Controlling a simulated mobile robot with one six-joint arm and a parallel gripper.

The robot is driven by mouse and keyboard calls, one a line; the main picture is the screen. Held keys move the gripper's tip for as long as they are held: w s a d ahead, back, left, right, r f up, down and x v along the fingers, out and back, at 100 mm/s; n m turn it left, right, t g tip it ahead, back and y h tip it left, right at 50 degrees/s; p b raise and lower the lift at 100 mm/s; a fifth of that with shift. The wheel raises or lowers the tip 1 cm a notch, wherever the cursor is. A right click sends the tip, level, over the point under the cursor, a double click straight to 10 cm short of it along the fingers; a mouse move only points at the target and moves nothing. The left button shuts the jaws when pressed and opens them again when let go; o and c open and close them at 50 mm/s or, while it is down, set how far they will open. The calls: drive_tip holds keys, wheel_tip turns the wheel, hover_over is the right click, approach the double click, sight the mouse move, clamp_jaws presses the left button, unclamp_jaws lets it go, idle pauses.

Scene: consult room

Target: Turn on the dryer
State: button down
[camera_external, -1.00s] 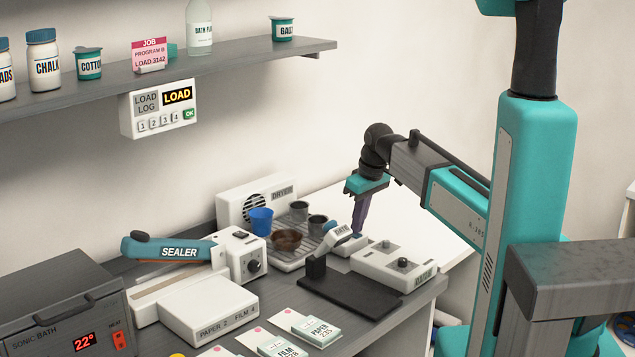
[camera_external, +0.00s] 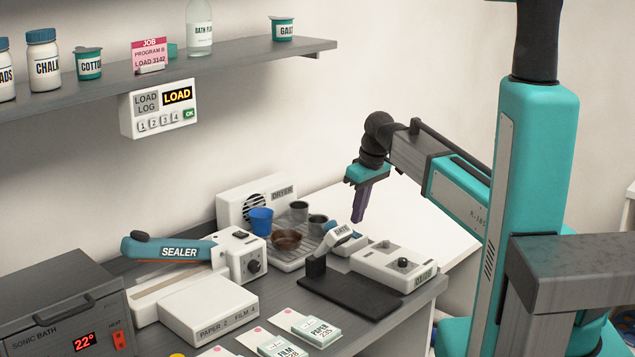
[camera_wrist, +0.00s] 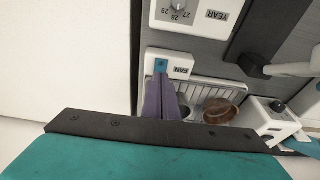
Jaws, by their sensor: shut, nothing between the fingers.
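The dryer (camera_external: 240,204) is a white box with a round vent grille at the back of the bench, with a wire rack in front of it. In the wrist view a small white box marked FAN (camera_wrist: 181,70) carries a blue switch (camera_wrist: 161,66). My gripper (camera_external: 357,220) has purple fingers pointing down, above the bench to the right of the dryer. In the wrist view its fingertips (camera_wrist: 160,78) are close to the FAN switch, just below it in the picture. They are shut and empty. I cannot tell the switch's position.
A brown bowl (camera_external: 286,241), a blue cup (camera_external: 261,220) and grey cups (camera_external: 318,224) stand on the rack. The sealer (camera_external: 170,247) stands to the left.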

drive_tip(key=shift+r, duration=0.65)
drive_tip(key=s+d+r+b, duration=0.2)
drive_tip(key=s+d+r, duration=0.1)
drive_tip(key=r, duration=0.5)
drive_tip(key=shift+s+d+r+b, duration=0.2)
drive_tip(key=shift+r+b, duration=0.1)
drive_tip(key=shift+r, duration=0.1)
